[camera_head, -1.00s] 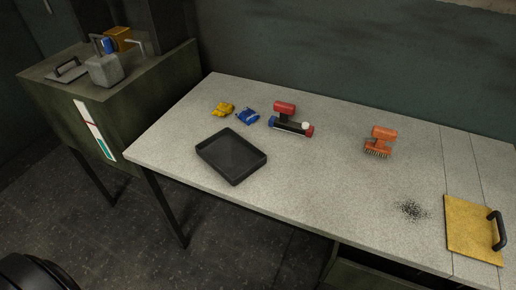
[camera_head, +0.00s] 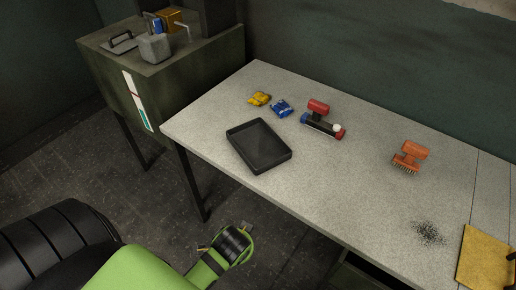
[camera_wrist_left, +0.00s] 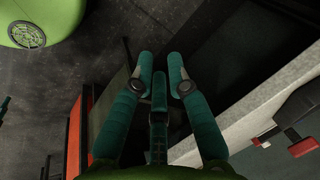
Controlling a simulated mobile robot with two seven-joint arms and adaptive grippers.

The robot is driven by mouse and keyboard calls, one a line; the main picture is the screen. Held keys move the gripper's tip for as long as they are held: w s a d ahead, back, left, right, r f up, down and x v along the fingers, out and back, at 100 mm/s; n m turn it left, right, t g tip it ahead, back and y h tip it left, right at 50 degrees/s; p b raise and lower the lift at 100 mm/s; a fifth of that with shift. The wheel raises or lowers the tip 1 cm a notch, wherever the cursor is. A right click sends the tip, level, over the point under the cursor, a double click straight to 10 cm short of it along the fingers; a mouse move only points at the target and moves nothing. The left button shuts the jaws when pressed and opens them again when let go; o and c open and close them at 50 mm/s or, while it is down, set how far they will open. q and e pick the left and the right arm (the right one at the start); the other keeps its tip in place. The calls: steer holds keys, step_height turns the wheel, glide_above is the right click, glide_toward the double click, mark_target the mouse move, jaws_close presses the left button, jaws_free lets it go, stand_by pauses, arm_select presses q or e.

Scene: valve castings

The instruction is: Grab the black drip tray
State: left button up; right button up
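The black drip tray (camera_head: 259,146) is a shallow rectangular pan. It lies flat and empty on the left part of the grey speckled worktable (camera_head: 350,205), near its front edge. My left arm comes in from the lower left in the head view, with its green and black end (camera_head: 232,245) in front of the table and apart from the tray. In the left wrist view my left gripper (camera_wrist_left: 161,62) has its dark green fingers spread with nothing between them. I cannot clearly make out the tray in that view. My right gripper is not in view.
Behind the tray lie a yellow cloth-like item (camera_head: 259,99), a blue one (camera_head: 281,108) and a red-and-black tool (camera_head: 322,125). An orange brush (camera_head: 411,156), dark specks (camera_head: 429,233) and a yellow board (camera_head: 486,260) are to the right. A dark cabinet (camera_head: 190,85) stands left.

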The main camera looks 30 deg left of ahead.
arm_select(q)
steer(key=w+a+r+m+y, duration=0.4)
steer(key=w+m+y, duration=0.2)
steer(key=w+m, duration=0.3)
steer(key=m+t+y, duration=0.2)
steer(key=m+y, duration=0.2)
steer(key=m, duration=0.5)
glide_toward(247, 166)
steer(key=r, duration=0.1)
steer(key=s+d+r, duration=0.1)
steer(key=r, duration=0.1)
steer(key=shift+d, duration=0.35)
steer(key=shift+w+a+t, duration=0.1)
steer(key=shift+a+t, duration=0.15)
steer(key=shift+t, duration=0.15)
steer(key=b+x, duration=0.4)
steer(key=x, duration=0.2)
steer(key=b+x, duration=0.4)
steer(key=shift+a+f, duration=0.2)
steer(key=shift+a, duration=0.1)
steer(key=shift+w+a+f, duration=0.1)
steer(key=shift+w+a, duration=0.05)
steer(key=shift+a, duration=0.25)
steer(key=shift+r, duration=0.2)
jaws_close()
